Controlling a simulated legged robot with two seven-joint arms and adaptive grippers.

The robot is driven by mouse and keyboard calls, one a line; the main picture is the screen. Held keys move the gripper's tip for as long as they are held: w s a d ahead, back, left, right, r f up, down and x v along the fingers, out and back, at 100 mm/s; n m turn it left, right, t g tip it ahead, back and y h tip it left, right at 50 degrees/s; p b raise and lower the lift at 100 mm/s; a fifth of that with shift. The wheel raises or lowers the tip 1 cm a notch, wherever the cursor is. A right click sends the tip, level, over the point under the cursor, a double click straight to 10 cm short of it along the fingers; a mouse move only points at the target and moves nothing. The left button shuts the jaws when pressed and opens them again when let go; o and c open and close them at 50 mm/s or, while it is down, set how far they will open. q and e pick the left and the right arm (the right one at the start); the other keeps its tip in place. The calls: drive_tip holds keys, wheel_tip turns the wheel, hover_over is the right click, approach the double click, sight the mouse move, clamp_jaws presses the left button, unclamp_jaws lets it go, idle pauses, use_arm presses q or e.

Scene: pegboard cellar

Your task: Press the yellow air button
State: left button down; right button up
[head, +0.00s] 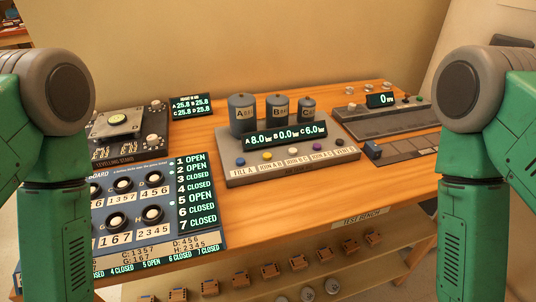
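The yellow button (267,155) sits in a row of coloured buttons on the front of a grey console (232,180) in the middle of the bench. A blue button (240,161) is left of it and a white one (292,150) is right of it, followed by a purple one (317,146) and a dark one (339,142). Behind the row stand three grey tanks marked A, B and C (242,113) and a display reading A 8.0, B 0.0, C 6.0. My arms come in at both sides and run down out of the picture. Neither gripper shows.
A blue board with dials and an open/closed list (124,184) lies at the left, with a levelling device (117,118) behind it. Another grey console (387,123) is at the back right. Bare wood (270,215) lies in front of the middle console. Below is a shelf with small blocks (268,270).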

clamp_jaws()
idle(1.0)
